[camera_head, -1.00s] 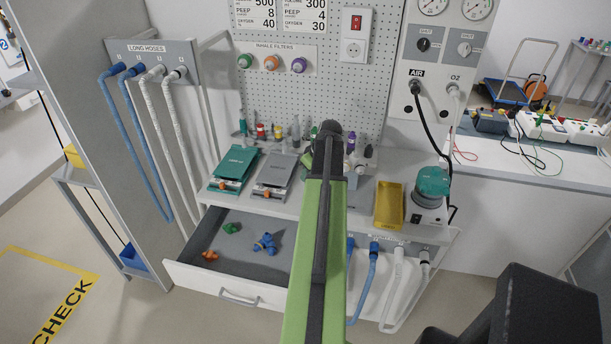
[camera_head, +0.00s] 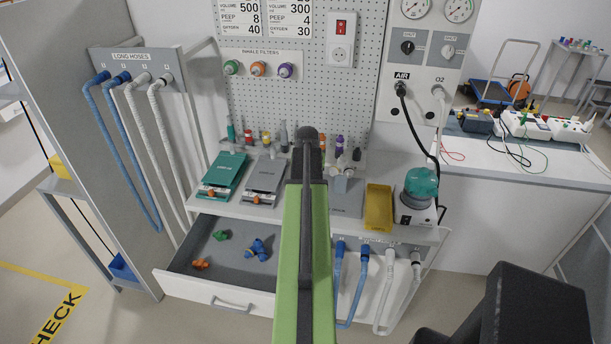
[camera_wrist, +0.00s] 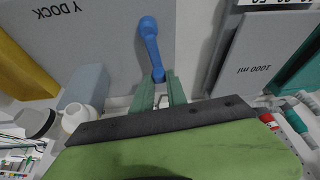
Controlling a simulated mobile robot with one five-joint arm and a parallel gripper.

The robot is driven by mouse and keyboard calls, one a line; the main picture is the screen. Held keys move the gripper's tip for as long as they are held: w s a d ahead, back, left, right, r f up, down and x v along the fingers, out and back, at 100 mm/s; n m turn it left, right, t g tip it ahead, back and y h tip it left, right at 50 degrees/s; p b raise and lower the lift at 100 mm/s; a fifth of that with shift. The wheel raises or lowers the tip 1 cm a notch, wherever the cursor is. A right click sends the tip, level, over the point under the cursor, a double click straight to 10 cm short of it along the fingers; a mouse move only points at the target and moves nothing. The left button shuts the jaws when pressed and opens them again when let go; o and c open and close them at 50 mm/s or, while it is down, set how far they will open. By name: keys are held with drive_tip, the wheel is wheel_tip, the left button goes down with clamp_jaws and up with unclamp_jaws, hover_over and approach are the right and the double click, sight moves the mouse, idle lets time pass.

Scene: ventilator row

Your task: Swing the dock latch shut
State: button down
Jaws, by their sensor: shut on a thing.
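The dock is a flat grey plate (camera_wrist: 85,45) with the letters "Y DOCK" showing upside down in the wrist view. A blue latch lever (camera_wrist: 150,40) lies over its face, its round end away from me and its narrow end towards my fingers. My gripper (camera_wrist: 158,88) has two green fingers closed around the narrow end of the lever. In the head view part of the grey dock plate (camera_head: 347,202) shows right of my green arm. The arm hides the latch and my fingertips there.
A yellow tray (camera_head: 378,208) and a teal-topped device (camera_head: 420,183) stand right of the dock. A grey case (camera_head: 264,178) and a green case (camera_head: 223,174) lie left. Below, an open drawer (camera_head: 217,296) holds small coloured parts. Blue and white hoses (camera_head: 363,275) hang at the front.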

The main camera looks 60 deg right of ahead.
drive_tip(key=shift+s+m+g, duration=0.35)
drive_tip(key=shift+m+g, duration=0.05)
drive_tip(key=shift+m, duration=0.4)
drive_tip(key=c, duration=1.3)
unclamp_jaws()
drive_tip(key=p+v, duration=1.6)
drive_tip(key=v, duration=0.1)
drive_tip(key=shift+s+r, duration=0.15)
